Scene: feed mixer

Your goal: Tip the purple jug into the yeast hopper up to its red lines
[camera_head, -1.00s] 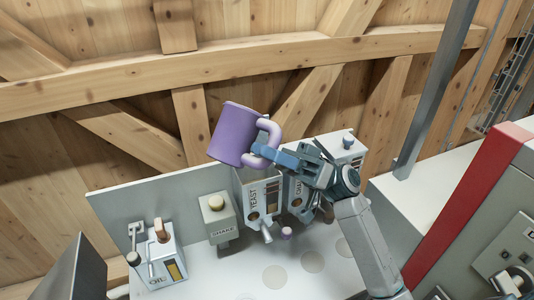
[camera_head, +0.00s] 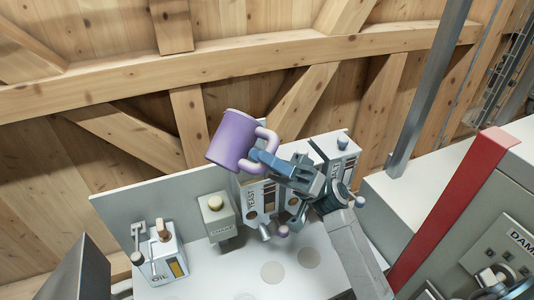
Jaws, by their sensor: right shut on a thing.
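The purple jug (camera_head: 231,140) is held up above and a little left of the yeast hopper, tilted with its base toward the lower left. My right gripper (camera_head: 262,158) is shut on the jug's handle. The yeast hopper (camera_head: 254,197) is a pale box with a YEAST label and a dark gauge window on its front. Its top is partly hidden by the jug and gripper, and I cannot make out the red lines or the level inside. My left gripper is not in view.
A grey SHAKE box (camera_head: 219,221) with a beige button stands left of the hopper. An OIL unit (camera_head: 163,259) stands further left. Another hopper (camera_head: 338,158) with a blue knob is right of the yeast hopper, behind my arm. A red post (camera_head: 450,205) stands at right.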

